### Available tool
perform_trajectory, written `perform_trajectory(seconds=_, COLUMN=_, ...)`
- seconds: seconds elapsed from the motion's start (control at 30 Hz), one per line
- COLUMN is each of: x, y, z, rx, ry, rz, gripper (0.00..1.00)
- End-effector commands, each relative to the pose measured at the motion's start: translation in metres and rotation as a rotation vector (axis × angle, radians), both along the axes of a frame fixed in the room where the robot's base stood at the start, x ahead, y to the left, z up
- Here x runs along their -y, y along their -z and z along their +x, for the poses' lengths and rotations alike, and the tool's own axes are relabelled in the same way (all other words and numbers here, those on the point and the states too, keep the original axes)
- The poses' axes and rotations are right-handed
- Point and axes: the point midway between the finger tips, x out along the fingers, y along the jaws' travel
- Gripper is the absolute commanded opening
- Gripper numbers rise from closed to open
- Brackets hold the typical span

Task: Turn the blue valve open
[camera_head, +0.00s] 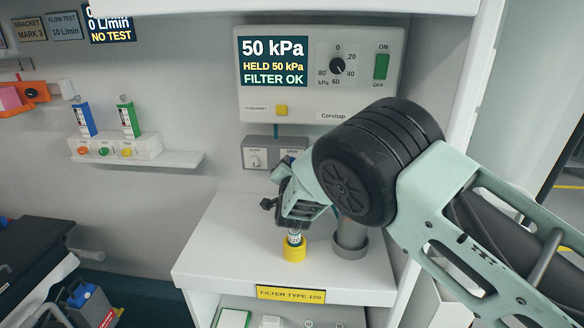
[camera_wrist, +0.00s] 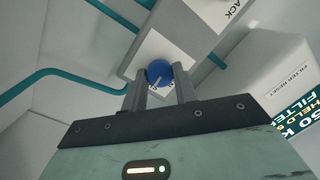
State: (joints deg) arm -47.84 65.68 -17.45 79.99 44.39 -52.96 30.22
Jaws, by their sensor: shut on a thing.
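In the wrist view the blue valve (camera_wrist: 159,72) is a round knob with a pale line across it, on a white plate with partly hidden lettering. The fingertips of my gripper (camera_wrist: 161,84) are shut on it, one at each side. My wrist and hand hide most of the blue valve there.
The white suction unit (camera_head: 315,107) above reads 50 kPa and FILTER OK. Below my gripper, a yellow-based canister (camera_head: 294,248) and a grey cup holder (camera_head: 350,251) stand on the white shelf (camera_head: 226,243). Teal tubing (camera_wrist: 60,73) runs along the wall.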

Motion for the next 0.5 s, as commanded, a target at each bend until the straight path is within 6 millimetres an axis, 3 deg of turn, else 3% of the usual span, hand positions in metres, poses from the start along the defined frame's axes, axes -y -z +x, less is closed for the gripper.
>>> perform_trajectory(seconds=0.5, x=-0.001, y=0.0007, z=-0.0004, rx=-0.013, ry=0.0, rz=-0.356, gripper=0.06)
